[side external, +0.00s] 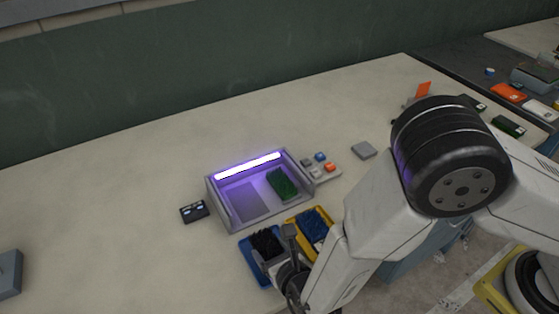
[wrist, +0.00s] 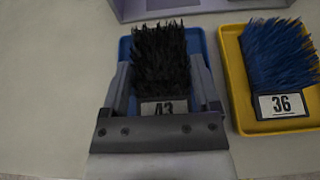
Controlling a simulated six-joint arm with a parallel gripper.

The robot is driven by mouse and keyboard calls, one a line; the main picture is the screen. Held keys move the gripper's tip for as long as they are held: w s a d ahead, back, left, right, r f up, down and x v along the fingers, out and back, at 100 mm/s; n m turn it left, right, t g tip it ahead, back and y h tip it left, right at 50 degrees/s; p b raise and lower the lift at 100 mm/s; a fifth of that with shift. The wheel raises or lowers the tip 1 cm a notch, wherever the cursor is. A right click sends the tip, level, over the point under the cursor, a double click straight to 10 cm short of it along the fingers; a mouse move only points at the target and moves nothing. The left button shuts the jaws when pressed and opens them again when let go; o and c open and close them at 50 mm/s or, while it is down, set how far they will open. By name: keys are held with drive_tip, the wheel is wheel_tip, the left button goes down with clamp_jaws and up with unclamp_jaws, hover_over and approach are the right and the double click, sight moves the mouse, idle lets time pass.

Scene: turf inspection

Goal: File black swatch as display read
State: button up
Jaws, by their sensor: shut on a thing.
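The black swatch (wrist: 158,60) has dark bristles and a label reading 43. My gripper (wrist: 162,78) is shut on it, one finger on each side. The swatch is over or in the blue tray (wrist: 126,50); I cannot tell whether it touches the tray floor. In the side view the black swatch (side external: 265,243) shows at the blue tray (side external: 247,249), partly hidden by my gripper (side external: 282,260). A small dark panel with pale marks (side external: 194,210), possibly the display, lies left of the lit box; its reading is not legible.
The yellow tray (wrist: 238,107), just right, holds a blue swatch (wrist: 280,58) labelled 36. Behind the trays, a grey box (side external: 228,222) with a violet-white lamp holds a green swatch (side external: 284,183). A button panel (side external: 326,174) stands to its right. The left bench is mostly clear.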

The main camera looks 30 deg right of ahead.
sight(278, 253)
drive_tip(key=shift+f, duration=0.8)
idle(0.5)
drive_tip(key=o, duration=1.1)
drive_tip(key=shift+o, duration=0.2)
drive_tip(key=shift+s, duration=0.15)
drive_tip(key=shift+s+r, duration=0.15)
drive_tip(key=shift+s, duration=0.1)
drive_tip(key=shift+s+a+r, duration=0.1)
drive_tip(key=shift+s+r, duration=0.75)
drive_tip(key=shift+s, duration=0.25)
wheel_tip(278, 253, up, 4)
drive_tip(key=shift+f, duration=0.1)
drive_tip(key=shift+r, duration=1.35)
